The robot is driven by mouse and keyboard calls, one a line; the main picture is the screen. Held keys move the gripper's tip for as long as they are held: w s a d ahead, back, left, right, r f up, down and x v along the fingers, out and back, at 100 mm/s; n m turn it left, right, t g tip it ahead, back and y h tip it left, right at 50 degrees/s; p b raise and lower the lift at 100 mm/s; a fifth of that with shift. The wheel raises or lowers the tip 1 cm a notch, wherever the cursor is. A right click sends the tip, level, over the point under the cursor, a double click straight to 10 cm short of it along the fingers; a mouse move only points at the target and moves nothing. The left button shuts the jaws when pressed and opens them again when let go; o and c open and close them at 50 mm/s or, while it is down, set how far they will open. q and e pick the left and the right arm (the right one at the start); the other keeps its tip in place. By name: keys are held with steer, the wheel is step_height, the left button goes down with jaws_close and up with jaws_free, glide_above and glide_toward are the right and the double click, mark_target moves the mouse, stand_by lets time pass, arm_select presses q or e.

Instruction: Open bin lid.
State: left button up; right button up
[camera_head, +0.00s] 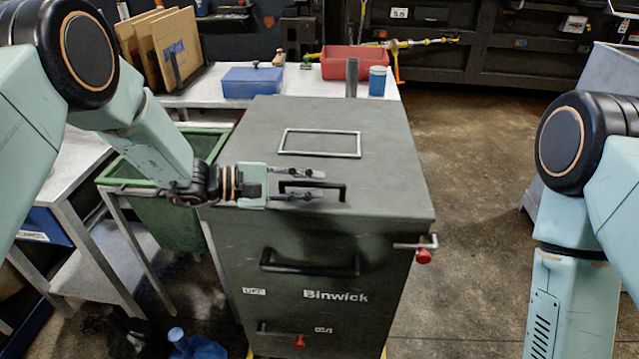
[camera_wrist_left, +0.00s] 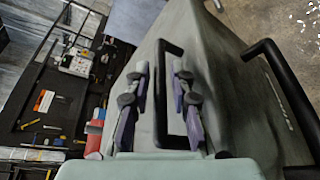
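The bin (camera_head: 325,255) is a dark green "Binwick" cabinet with a flat top lid (camera_head: 370,155), which lies closed. A black bar handle (camera_head: 335,189) sits on the lid near its front edge; it also shows in the left wrist view (camera_wrist_left: 162,65). My left gripper (camera_head: 312,184) is at this handle from the left, with its fingers apart. In the left wrist view the gripper (camera_wrist_left: 160,85) shows both fingers spread, with part of the handle showing between them. I cannot tell whether they touch it. My right arm shows at the right, but its gripper is out of view.
A second black handle (camera_head: 310,264) is on the bin's front, and a red-knobbed latch (camera_head: 423,256) is at its right. A workbench behind holds a blue box (camera_head: 252,82) and a red tray (camera_head: 353,62). A green container (camera_head: 180,215) stands left. Floor at right is clear.

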arm_select(q)
steer(key=shift+x, duration=1.2)
steer(key=shift+s, duration=0.1)
steer(key=shift+a, duration=0.1)
steer(key=shift+c, duration=0.7)
jaws_close()
